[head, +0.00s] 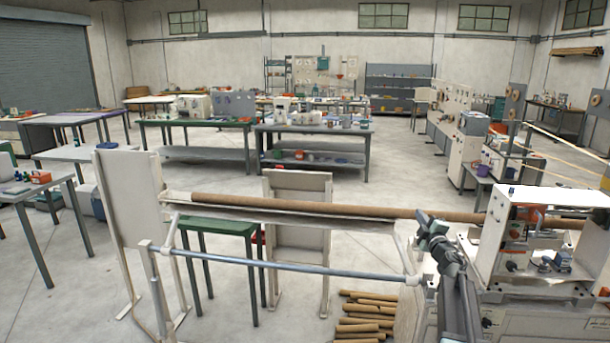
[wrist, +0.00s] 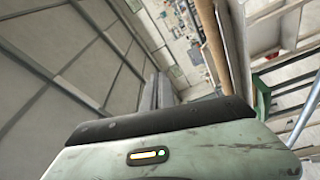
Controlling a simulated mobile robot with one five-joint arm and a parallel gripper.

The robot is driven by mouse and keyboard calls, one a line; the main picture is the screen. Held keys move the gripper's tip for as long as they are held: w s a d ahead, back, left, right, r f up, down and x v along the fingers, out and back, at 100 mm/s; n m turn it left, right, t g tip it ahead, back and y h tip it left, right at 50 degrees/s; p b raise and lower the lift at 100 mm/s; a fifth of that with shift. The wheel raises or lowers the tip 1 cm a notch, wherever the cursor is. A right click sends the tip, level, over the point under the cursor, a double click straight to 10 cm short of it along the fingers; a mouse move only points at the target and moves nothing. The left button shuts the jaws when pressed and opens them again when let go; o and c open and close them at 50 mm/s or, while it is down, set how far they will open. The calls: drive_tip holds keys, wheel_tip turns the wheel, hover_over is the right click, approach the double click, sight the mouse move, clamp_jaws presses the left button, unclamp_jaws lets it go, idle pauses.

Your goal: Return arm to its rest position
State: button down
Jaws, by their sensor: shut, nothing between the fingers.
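My arm rises from the lower right of the head view, beside the winding machine (head: 545,225). My gripper (head: 422,216) is at its upper end, in front of the long brown cardboard tube (head: 310,207) in the picture. In the wrist view, the pale green housing with a black edge fills the bottom. Beyond it, my gripper (wrist: 159,78) shows as two dark grey fingers side by side, shut and empty. A brown tube (wrist: 213,45) runs down the right of the wrist view. I cannot tell how far the gripper is from it.
A metal rail (head: 290,264) and pale upright panels (head: 130,210) stand to the left of the arm. Several loose brown tubes (head: 365,315) are stacked on the floor below. A green table (head: 215,226) stands behind the rail. Open floor lies at the lower left.

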drive_tip(key=a+f+m+h, duration=0.15)
drive_tip(key=a+m, duration=0.25)
drive_tip(key=a, duration=0.6)
drive_tip(key=s+a+f+m+g+h, duration=0.3)
drive_tip(key=s+a+f+m+g, duration=0.35)
drive_tip(key=a+f, duration=0.2)
drive_tip(key=s+a+f+m+g+y, duration=0.1)
drive_tip(key=s+a+f+g, duration=0.2)
drive_tip(key=s, duration=0.6)
drive_tip(key=s+a+f+m+g+y, duration=0.1)
drive_tip(key=s+a+f+g, duration=0.3)
drive_tip(key=s+f, duration=0.4)
drive_tip(key=s+a+f+m+g+y, duration=0.1)
drive_tip(key=s+a+f+g+y, duration=0.2)
drive_tip(key=s, duration=0.7)
wheel_tip(320, 180, down, 3)
drive_tip(key=g, duration=0.3)
drive_tip(key=shift+s+a+r+m, duration=0.2)
drive_tip(key=shift+s+a+m, duration=0.1)
drive_tip(key=shift+s+m, duration=0.05)
